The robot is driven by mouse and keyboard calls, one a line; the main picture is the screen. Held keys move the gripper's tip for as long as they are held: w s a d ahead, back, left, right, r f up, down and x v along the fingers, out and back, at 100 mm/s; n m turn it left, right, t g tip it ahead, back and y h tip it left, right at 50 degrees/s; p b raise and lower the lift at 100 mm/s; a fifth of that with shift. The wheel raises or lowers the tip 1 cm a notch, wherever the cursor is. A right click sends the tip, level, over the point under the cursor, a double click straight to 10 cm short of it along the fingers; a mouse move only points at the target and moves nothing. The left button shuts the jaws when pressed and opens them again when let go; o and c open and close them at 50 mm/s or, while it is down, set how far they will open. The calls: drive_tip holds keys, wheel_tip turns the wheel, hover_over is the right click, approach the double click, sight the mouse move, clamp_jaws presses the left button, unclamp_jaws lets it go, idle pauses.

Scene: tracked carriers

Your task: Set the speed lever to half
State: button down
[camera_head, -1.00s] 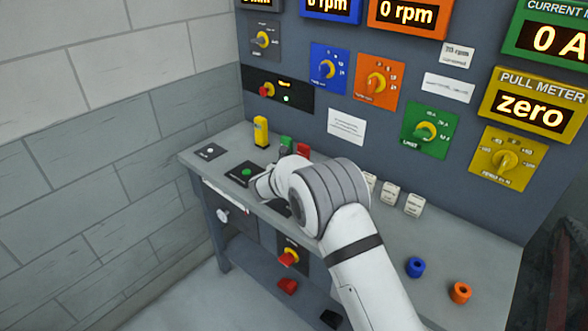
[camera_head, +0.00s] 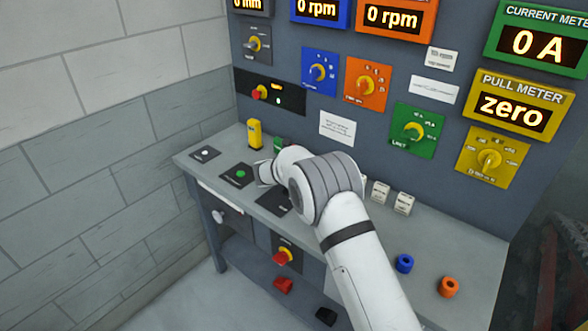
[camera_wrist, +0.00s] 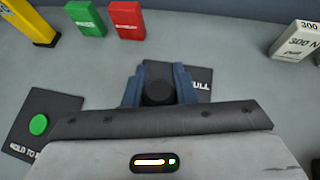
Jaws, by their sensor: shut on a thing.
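The speed lever's dark round knob (camera_wrist: 158,92) sits between the blue fingers of my gripper (camera_wrist: 160,88) in the wrist view. The fingers are shut on it from both sides. A dark plate (camera_wrist: 203,76) lies behind and right of the knob, with white letters ending in "ULL" partly covered by the right finger. The rest of the lever and its marks are hidden. In the head view a black plate (camera_head: 271,201) shows in front of my arm, which hides my fingers and the lever.
A plate with a green button (camera_wrist: 39,125) lies left of my gripper. Green (camera_wrist: 86,18) and red (camera_wrist: 126,19) blocks and a yellow block (camera_wrist: 28,22) stand behind. White weights (camera_head: 403,202) stand to the right. Blue (camera_head: 404,263) and orange (camera_head: 449,287) rings lie near the right front.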

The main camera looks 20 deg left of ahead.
drive_tip(key=shift+d+f, duration=0.2)
drive_tip(key=shift+f, duration=0.05)
drive_tip(key=c, duration=1.4)
unclamp_jaws()
drive_tip(key=shift+w, duration=0.1)
drive_tip(key=shift+o, duration=1)
drive_tip(key=shift+a+r, duration=0.1)
drive_tip(key=b+v, duration=0.1)
drive_tip(key=v, duration=0.6)
drive_tip(key=shift+s+r+b, duration=0.15)
drive_tip(key=shift+s+b, duration=0.2)
drive_tip(key=shift+s, duration=0.05)
drive_tip(key=shift+a, duration=0.1)
